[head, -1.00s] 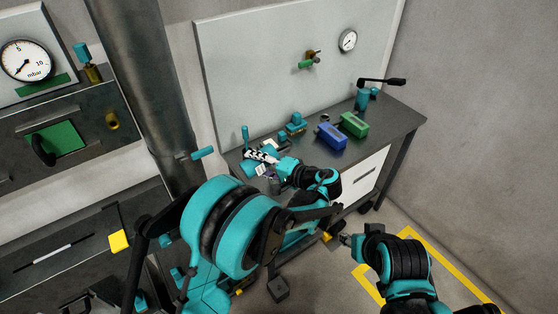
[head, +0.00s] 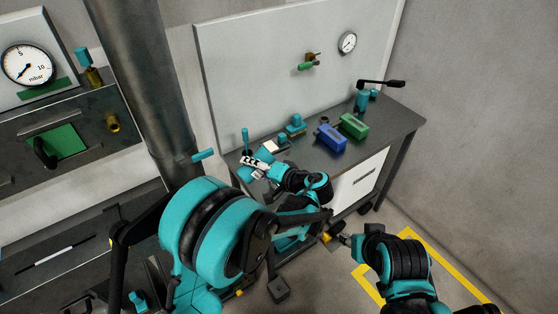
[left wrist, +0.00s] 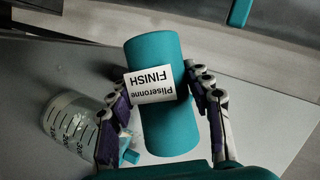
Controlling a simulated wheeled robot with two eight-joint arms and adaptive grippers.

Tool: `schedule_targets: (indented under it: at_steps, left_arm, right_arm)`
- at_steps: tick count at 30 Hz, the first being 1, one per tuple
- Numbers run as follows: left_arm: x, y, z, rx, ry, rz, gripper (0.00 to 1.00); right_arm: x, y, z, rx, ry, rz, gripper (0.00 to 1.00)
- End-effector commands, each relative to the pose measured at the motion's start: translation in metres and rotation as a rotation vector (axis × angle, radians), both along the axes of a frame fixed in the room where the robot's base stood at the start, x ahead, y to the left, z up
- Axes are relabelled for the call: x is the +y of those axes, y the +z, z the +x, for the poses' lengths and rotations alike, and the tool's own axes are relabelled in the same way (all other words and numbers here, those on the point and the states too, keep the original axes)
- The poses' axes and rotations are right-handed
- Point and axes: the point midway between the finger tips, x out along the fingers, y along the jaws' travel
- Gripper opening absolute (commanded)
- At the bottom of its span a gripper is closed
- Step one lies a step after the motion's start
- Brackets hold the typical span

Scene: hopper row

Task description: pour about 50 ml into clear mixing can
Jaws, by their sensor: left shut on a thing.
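My left gripper (left wrist: 165,100) is shut on a teal bottle (left wrist: 172,125). The bottle has a white label reading "Pilseronne FINISH", and a finger lies on each side of it. The clear mixing can (left wrist: 68,122) with printed graduations shows in the left wrist view, left of the bottle and partly behind the left finger. Whether liquid is in it I cannot tell. In the head view my left gripper (head: 256,167) is over the bench's near left end, where the can is not clear to make out. My right gripper (head: 345,239) is low, off the bench, its jaws too small to judge.
The grey bench (head: 392,135) carries a blue box (head: 332,137), a green box (head: 353,126) and a teal device with a black lever (head: 382,82) farther right. A panel with a gauge (head: 347,42) stands behind. A thick pipe (head: 150,80) rises left of the bench.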

Motion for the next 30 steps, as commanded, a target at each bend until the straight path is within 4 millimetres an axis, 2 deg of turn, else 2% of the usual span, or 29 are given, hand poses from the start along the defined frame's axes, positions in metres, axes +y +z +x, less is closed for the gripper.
schedule_targets:
  at_steps: [6,10,30]
  left_arm:
    - [-0.0014,-0.0125,0.0008,-0.080,0.000,-0.108,0.16]
    - [-0.0025,-0.0086,0.0017,-0.120,-0.001,-0.163,0.16]
    - [-0.0030,-0.0089,0.0020,-0.123,-0.001,-0.167,0.16]
  right_arm:
    - [0.0000,-0.0079,0.0000,0.000,0.000,0.000,0.40]
    - [0.0000,-0.0037,0.0000,0.000,0.000,0.000,0.40]
    - [0.0000,-0.0041,0.0000,0.000,0.000,0.000,0.40]
